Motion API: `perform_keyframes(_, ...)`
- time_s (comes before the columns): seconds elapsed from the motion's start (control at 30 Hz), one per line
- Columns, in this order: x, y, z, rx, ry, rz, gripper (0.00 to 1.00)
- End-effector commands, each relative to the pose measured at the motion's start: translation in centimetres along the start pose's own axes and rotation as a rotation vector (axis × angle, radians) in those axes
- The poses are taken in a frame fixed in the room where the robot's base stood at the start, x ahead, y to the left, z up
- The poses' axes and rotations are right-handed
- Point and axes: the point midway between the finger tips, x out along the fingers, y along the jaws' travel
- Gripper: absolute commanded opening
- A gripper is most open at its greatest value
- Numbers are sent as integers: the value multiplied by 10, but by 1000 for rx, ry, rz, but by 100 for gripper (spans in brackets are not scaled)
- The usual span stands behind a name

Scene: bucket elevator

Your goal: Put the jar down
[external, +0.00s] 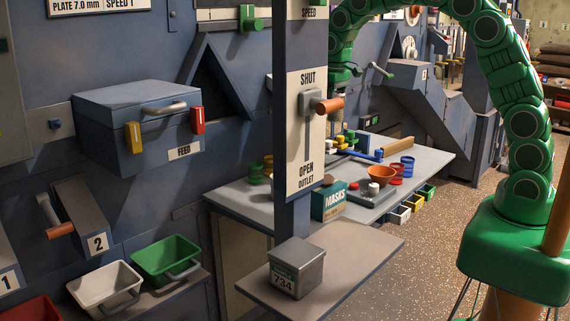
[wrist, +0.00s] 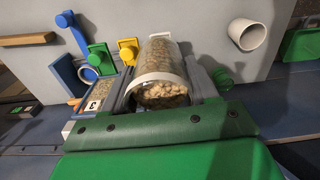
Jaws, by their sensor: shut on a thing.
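In the wrist view the jar (wrist: 160,62) is a clear cylinder with a white rim, part filled with pale tan lumps. Its rim faces the camera. My gripper (wrist: 164,84) is shut on it, with a grey finger along each side. The grey bench top lies beyond and around the jar; I cannot tell whether the jar's base touches it.
Near the jar in the wrist view are a blue lever (wrist: 72,30), a green lever (wrist: 100,57), a yellow lever (wrist: 128,48), a box marked 3 (wrist: 97,97) and a white cup (wrist: 247,37). The bench (external: 240,205) also carries a masks box (external: 328,203) and a terracotta bowl (external: 381,173).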

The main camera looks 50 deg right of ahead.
Motion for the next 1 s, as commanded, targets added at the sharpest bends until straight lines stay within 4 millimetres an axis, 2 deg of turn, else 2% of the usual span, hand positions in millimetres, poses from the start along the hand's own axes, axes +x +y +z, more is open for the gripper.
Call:
perform_keyframes(0.2, -5, -60, 27, -114, -1, 0, 23)
perform_keyframes(0.5, -10, -137, 78, -280, 2, 0, 23)
perform_keyframes(0.7, -12, -180, 117, -389, 2, -1, 23)
perform_keyframes(1.0, -13, -232, 182, -554, 4, -1, 23)
